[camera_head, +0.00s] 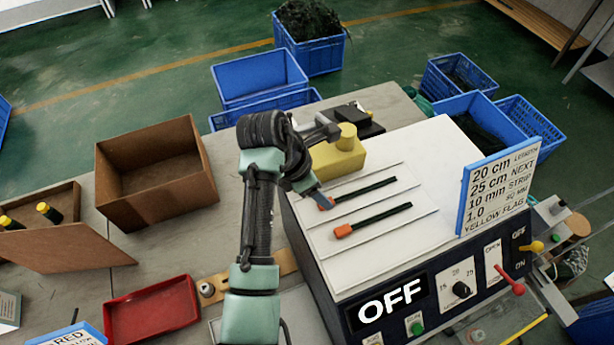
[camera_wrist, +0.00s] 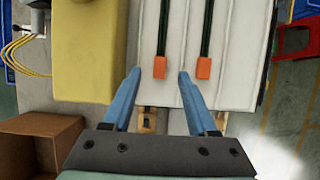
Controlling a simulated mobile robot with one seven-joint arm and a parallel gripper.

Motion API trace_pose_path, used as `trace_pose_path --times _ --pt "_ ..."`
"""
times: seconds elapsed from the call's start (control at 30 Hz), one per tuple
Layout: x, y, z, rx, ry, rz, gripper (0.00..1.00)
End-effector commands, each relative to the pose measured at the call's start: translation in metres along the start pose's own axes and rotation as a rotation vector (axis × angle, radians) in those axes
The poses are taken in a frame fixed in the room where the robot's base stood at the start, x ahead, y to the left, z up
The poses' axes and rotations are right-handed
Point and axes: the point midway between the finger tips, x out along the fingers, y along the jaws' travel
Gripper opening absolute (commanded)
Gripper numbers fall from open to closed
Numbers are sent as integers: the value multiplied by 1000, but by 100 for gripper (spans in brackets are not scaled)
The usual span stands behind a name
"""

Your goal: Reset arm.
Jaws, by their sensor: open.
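My gripper (camera_head: 322,200) is over the white top of the machine (camera_head: 390,270), at its left side. Its blue fingers are apart with nothing between them in the wrist view (camera_wrist: 159,78). Two dark cables with orange ends lie in the lanes of the white top. The orange end of the nearer-to-yellow-block cable (camera_wrist: 160,68) appears just past and between the fingertips; in the head view a finger partly covers it. The other orange end (camera_head: 343,231) lies clear beside it, and shows right of the fingers in the wrist view (camera_wrist: 203,67).
A yellow block (camera_head: 335,160) stands close beyond my gripper. The machine's front has an OFF display (camera_head: 391,303), a knob and levers. A sign board (camera_head: 498,188) stands on its right. A cardboard box (camera_head: 156,170) and a red tray (camera_head: 152,304) stand on the table at left.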

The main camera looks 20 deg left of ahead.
Motion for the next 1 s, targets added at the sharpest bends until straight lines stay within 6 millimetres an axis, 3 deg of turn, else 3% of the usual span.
trace_pose_path --times 0.2,0.4,0.83,1.0 --pt "-48 1 0 2 -2 6 59" --pt "-81 0 1 -1 1 1 59" --pt "-87 0 0 4 0 2 59" --pt "-91 20 42 302 -58 215 59"
